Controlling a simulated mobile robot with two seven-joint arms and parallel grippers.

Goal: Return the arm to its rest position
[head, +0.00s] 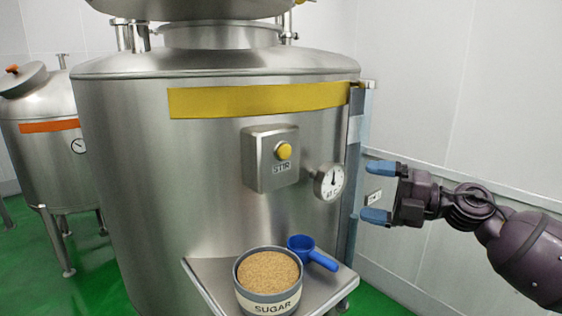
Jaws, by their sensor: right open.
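My right gripper (377,191) comes in from the right on my dark arm. Its two blue-tipped fingers point left and are spread apart, with nothing between them. It is in front of the white wall, to the right of the steel tank (150,160) and its round gauge (329,182). It looks clear of the sugar tub and the blue scoop below. My left gripper is not in view.
A metal shelf (205,275) at the tank's front holds a tub of sugar (268,285) and a blue scoop (312,252). A STIR box with a yellow button (284,151) is on the tank. A smaller tank (35,150) stands far left.

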